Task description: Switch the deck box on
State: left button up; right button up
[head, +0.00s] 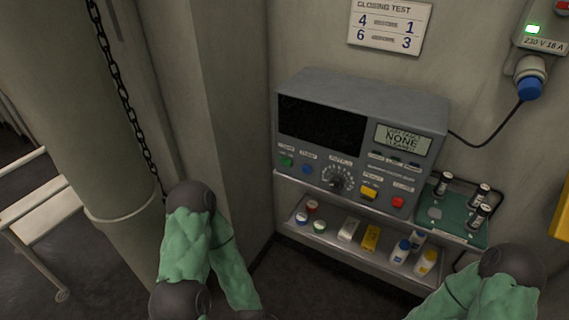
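The deck box (359,118) is a grey metal console on a wall shelf, in the middle of the head view. Its wide screen (321,122) is dark. A smaller pale display (402,138) beside it reads "NONE". Along its lower front are a green button (286,161), a blue button (307,169), a black rotary knob (337,179), a yellow button (369,192) and a red button (398,202). The small labels are mostly too blurred to read. My two green-sleeved arms show at the bottom left and bottom right, but neither gripper is in view.
A cable runs from the box to a blue plug (529,88) at a wall socket with a lit green lamp (533,29). A green tray (436,212) holds dark cylinders. Small bottles and boxes stand on the lower shelf (334,246). A thick column (95,110) and chain stand left.

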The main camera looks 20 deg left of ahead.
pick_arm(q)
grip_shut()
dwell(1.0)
